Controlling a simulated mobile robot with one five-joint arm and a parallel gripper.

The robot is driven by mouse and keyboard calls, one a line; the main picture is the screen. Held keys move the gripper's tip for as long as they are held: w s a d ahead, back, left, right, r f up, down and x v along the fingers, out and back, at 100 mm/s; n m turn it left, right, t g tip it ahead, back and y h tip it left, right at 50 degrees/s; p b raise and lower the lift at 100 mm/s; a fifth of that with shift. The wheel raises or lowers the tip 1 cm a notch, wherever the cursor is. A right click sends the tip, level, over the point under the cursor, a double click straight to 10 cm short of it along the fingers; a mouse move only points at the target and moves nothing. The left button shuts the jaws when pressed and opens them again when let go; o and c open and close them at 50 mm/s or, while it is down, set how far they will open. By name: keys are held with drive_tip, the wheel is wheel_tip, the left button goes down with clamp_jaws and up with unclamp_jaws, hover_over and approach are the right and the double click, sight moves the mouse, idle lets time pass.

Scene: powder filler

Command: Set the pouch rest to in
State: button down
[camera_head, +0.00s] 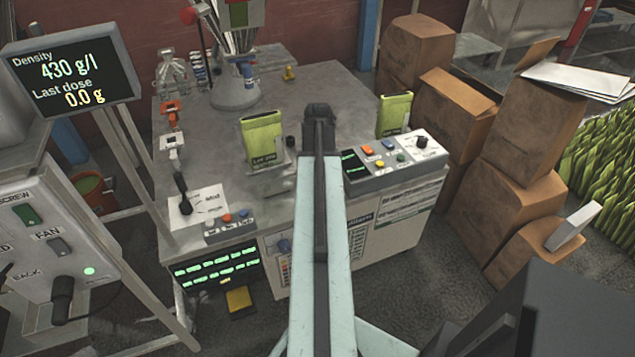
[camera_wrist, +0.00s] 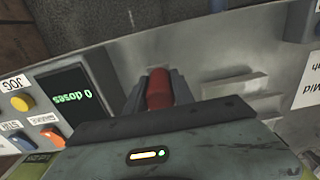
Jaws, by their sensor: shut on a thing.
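In the wrist view my gripper (camera_wrist: 158,88) has its two dark fingers closed on a small red handle (camera_wrist: 158,92). The handle sits against a grey metal surface, and I cannot tell which position it is in. What it joins to is hidden. In the head view my arm reaches forward over the bench, and its end hides the handle and the fingers. A green pouch (camera_head: 262,138) with a lot label stands upright left of the arm. The pouch rest itself is not clearly visible.
A control box (camera_head: 395,160) with coloured buttons and a knob lies right of my arm. Its display (camera_wrist: 72,102) shows in the wrist view. Another green pouch (camera_head: 394,114) stands behind it. Cardboard boxes (camera_head: 500,200) crowd the right. A small button box (camera_head: 230,227) is at front left.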

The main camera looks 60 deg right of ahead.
drive_tip(key=w+d, duration=0.4)
drive_tip(key=w, duration=0.2)
drive_tip(key=w+d, duration=0.4)
drive_tip(key=w, duration=0.2)
drive_tip(key=w+d, duration=0.4)
drive_tip(key=w, duration=0.2)
drive_tip(key=shift+d+r, duration=0.15)
drive_tip(key=shift+d, duration=0.2)
drive_tip(key=c, duration=1.1)
unclamp_jaws()
drive_tip(key=shift+s, duration=0.1)
drive_tip(key=shift+s+r, duration=0.1)
drive_tip(key=shift+r, duration=0.05)
wheel_tip(320, 180, up, 7)
drive_tip(key=p, duration=0.8)
drive_tip(key=shift+r, duration=0.2)
